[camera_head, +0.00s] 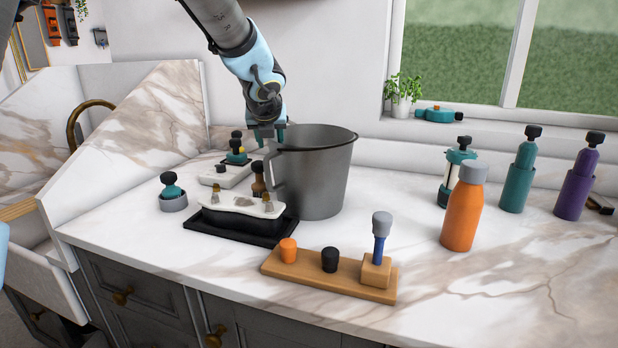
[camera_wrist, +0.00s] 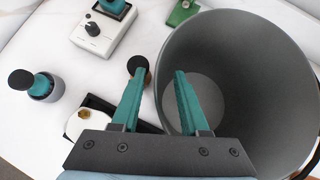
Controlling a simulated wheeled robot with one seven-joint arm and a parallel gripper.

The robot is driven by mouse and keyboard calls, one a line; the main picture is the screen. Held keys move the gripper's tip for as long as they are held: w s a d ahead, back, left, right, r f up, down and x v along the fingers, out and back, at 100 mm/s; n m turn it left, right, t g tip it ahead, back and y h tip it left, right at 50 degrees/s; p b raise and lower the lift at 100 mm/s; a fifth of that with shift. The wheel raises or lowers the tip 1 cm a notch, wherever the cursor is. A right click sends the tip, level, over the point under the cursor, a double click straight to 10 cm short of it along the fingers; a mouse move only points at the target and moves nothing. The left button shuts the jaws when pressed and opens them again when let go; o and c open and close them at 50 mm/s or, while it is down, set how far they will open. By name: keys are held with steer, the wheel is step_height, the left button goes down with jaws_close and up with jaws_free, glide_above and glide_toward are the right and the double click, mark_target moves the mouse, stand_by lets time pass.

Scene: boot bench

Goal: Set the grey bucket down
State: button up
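The grey bucket (camera_head: 318,178) appears to stand upright on the marble counter (camera_head: 400,185), just behind and right of a black tray (camera_head: 235,230). Its open rim and empty inside show in the wrist view (camera_wrist: 235,70). My gripper (camera_head: 268,133) is at the left part of the bucket's rim, pointing down. In the wrist view its two teal fingers (camera_wrist: 160,75) are spread apart, with the bucket wall between them. The right finger is over the inside and the left one is outside. Gaps show beside the wall, so the fingers do not look closed on it.
A white tray piece with small knobs sits in the black tray. A wooden block with pegs (camera_head: 330,275) stands in front. An orange bottle (camera_head: 463,212), teal bottle (camera_head: 517,175) and purple bottle (camera_head: 576,182) stand right. A grey-based teal stamper (camera_head: 172,195) stands left. Counter between bucket and bottles is clear.

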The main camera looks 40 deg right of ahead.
jaws_close()
stand_by(1.2)
